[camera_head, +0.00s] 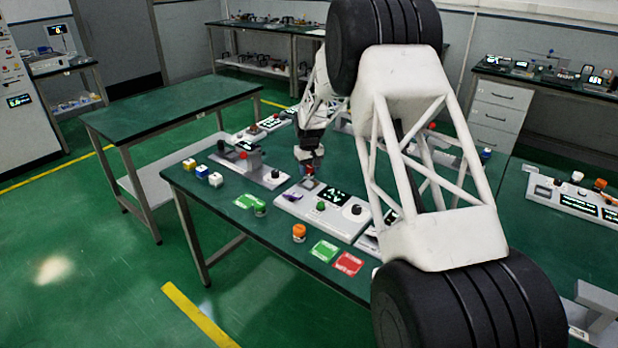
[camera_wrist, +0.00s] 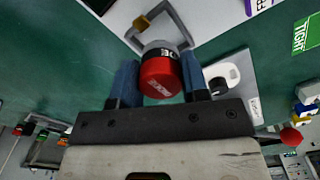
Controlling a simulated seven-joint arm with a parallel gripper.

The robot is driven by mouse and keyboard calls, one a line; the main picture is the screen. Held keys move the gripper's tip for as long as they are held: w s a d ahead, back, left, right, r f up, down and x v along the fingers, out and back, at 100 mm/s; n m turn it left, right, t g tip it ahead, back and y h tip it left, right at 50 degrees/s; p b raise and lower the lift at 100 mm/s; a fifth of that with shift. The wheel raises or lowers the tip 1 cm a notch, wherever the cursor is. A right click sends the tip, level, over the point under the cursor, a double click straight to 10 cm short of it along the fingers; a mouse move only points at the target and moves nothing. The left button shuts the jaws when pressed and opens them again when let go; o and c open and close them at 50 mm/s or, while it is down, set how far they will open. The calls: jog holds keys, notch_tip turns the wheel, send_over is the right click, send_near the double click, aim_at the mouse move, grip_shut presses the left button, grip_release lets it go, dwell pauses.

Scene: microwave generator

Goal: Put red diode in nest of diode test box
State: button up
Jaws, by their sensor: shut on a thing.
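The red diode (camera_wrist: 160,77) is a short cylinder with a red end and a grey-black band bearing partly visible white letters. My gripper (camera_wrist: 160,85) is shut on it, one blue finger on each side. In the head view, my gripper (camera_head: 309,160) is above the back left of a white test box (camera_head: 322,211) with a green knob and a black knob. The box's nest appears to be the grey square frame (camera_wrist: 181,19) with a brass-coloured piece in the wrist view. The diode overlaps the frame's near corner there; I cannot tell whether they touch.
An orange-topped cylinder (camera_head: 299,232), a green cylinder (camera_head: 260,208), green (camera_head: 324,250) and red (camera_head: 348,263) cards lie near the table's front edge. Another device (camera_head: 250,168) stands left of the box. Yellow and white blocks (camera_head: 202,171) are farther left.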

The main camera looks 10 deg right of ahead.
aim_at(309, 176)
jog(key=shift+f, duration=0.1)
jog(key=shift+f, duration=1.65)
jog(key=shift+f, duration=0.15)
jog(key=o, duration=1)
jog(key=shift+o, duration=0.2)
notch_tip(309, 176, up, 12)
jog(key=shift+r, duration=0.15)
jog(key=shift+s+r, duration=0.1)
